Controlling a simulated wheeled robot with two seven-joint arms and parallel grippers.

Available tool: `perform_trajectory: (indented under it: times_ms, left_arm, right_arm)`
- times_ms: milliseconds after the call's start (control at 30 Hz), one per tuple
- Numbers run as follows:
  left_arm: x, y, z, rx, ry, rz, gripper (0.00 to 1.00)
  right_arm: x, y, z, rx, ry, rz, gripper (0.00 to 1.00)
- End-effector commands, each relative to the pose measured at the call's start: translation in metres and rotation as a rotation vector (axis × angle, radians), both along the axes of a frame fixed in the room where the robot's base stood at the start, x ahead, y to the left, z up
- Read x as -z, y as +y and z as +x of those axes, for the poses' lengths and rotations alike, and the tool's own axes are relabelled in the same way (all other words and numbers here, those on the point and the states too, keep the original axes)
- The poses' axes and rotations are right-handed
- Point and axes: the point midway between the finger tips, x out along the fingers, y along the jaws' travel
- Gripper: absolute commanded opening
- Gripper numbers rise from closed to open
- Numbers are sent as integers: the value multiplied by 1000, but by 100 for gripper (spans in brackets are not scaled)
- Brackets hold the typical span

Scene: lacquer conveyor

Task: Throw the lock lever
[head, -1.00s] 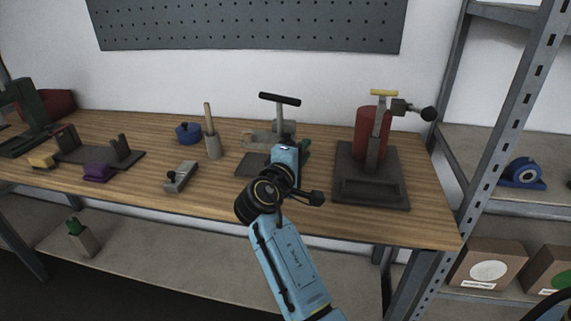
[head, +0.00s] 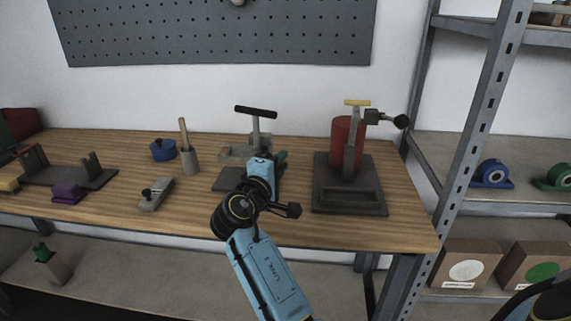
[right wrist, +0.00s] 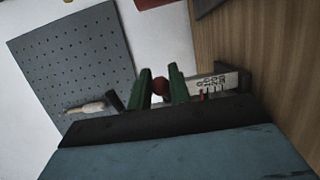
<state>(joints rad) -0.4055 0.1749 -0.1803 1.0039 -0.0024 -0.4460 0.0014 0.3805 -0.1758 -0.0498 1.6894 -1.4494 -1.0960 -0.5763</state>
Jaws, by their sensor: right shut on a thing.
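The middle device on the bench has a grey base (head: 230,180) and a black T-handle (head: 256,112) on a post. My right gripper (head: 279,163) is at this device, mostly hidden behind my blue wrist in the head view. In the right wrist view the green fingers of my right gripper (right wrist: 160,86) are closed around a small red ball knob (right wrist: 160,87). A pale plate with dark lettering (right wrist: 222,82) is beside the fingers. The lever's shaft and the device's front are hidden. My left gripper is not seen.
To the right stands a press with a red cylinder (head: 342,141) on a dark base (head: 348,205). A shelf rack (head: 470,125) borders the bench's right end.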

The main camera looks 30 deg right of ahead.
Motion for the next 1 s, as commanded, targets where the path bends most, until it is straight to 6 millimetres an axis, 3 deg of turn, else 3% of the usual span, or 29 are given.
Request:
perform_trajectory:
  times_ms: [267,300,433,767,1000]
  left_arm:
    - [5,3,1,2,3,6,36]
    - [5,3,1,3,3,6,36]
    - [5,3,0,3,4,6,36]
    - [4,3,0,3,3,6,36]
    - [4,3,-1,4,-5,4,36]
  right_arm:
    - [3,7,4,-23,-1,3,0]
    - [3,6,3,-22,-1,3,22]
    - [4,4,2,-17,1,3,39]
    - [4,4,-1,-10,2,2,39]
    - [4,35,-22,-13,2,7,39]
